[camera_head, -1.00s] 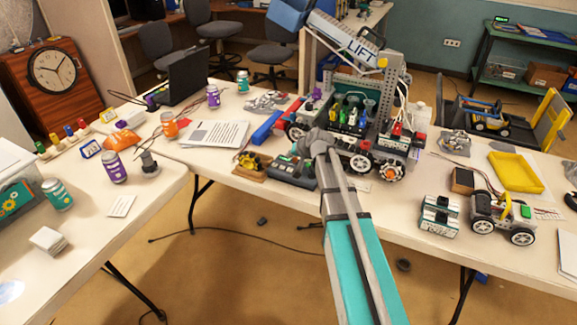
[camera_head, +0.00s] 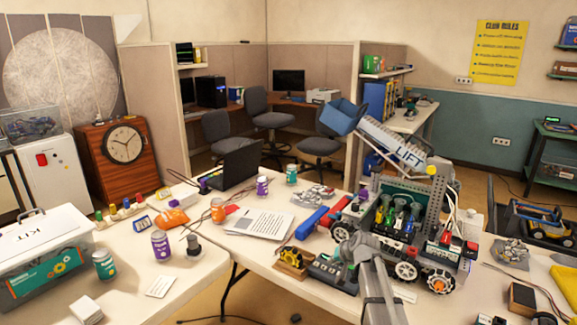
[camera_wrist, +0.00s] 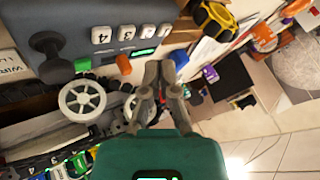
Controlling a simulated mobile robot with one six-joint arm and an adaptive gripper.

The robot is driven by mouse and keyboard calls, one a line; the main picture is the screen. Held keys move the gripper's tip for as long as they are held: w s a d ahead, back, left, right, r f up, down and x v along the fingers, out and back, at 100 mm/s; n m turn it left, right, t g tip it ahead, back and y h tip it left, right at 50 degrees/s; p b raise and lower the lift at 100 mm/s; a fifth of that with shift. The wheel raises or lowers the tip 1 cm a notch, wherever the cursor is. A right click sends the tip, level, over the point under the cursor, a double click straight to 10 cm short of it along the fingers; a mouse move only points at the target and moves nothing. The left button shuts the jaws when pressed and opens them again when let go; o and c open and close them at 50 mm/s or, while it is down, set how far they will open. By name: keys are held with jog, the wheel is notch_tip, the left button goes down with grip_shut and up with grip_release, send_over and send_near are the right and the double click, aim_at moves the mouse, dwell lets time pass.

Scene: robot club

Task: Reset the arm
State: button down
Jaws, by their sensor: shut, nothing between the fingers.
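My gripper (camera_wrist: 162,68) shows at the middle of the wrist view, its two fingers shut together with nothing between them. In the head view my gripper (camera_head: 355,248) is low, right of centre, in front of the LIFT robot (camera_head: 395,145). It overlaps the right side of the grey control box (camera_head: 332,273) there; I cannot tell whether it touches. In the wrist view the control box (camera_wrist: 75,35), with numbered keys, fills the upper left. A white wheel (camera_wrist: 82,101) is left of my fingers.
A small yellow-wheeled device (camera_head: 292,259) sits left of the control box. A KIT box (camera_head: 45,250) stands at far left. A two-button robot car and other parts lie right.

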jog(key=s+r+n+g+h+p, duration=0.1)
jog(key=s+r+g+h+p, duration=0.1)
jog(key=s, duration=1)
jog(key=s+r+n+g+h+p, duration=0.1)
jog(key=s+g+p, duration=0.3)
jog(key=s, duration=0.9)
jog(key=shift+d+r+g+h+p, duration=0.15)
jog(key=shift+r+g+h+p, duration=0.25)
jog(key=shift+r+h+p, duration=0.3)
